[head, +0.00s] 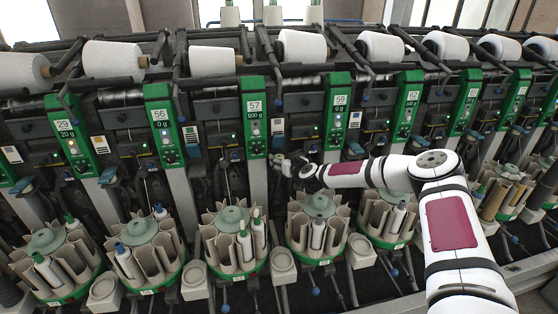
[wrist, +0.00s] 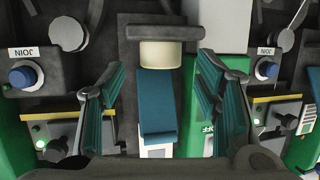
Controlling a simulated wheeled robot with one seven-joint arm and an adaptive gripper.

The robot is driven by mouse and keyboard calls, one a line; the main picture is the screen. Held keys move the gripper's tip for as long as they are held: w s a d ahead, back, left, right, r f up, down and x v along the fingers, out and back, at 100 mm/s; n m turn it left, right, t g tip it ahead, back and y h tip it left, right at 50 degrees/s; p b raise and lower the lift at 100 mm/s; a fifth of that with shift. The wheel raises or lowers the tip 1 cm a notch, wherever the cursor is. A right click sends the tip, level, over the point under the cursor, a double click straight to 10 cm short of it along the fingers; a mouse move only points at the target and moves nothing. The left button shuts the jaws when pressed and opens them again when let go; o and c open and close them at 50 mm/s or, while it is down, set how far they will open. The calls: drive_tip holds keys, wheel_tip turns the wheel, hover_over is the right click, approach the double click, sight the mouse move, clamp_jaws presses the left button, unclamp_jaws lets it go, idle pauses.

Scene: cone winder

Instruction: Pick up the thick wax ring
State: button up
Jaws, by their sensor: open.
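In the wrist view a thick cream ring or short cylinder (wrist: 160,54), which looks like the wax ring, sits just under a dark horizontal bar on the machine. My gripper (wrist: 160,78) is open and empty. Its two teal-padded fingers stand to the left and right of the ring, with a gap on each side. I cannot tell how far the ring is beyond the fingertips. In the head view my gripper (head: 290,166) is in front of the winder between panels 57 and 59. The ring cannot be made out there.
A blue-topped block (wrist: 156,105) lies below the ring, between the fingers. Blue JOIN knobs (wrist: 24,75) and a dark bar (wrist: 164,32) are close by. In the head view, green panels (head: 255,120) flank my arm, with white yarn cones (head: 302,46) above and bobbin carousels (head: 318,222) below.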

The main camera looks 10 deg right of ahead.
drive_tip(key=shift+w+a+f, duration=0.15)
drive_tip(key=shift+w+f, duration=0.05)
drive_tip(key=shift+w, duration=0.45)
drive_tip(key=shift+c, duration=0.4)
drive_tip(key=c, duration=0.9)
drive_tip(key=shift+r, duration=0.1)
drive_tip(key=shift+c, duration=0.2)
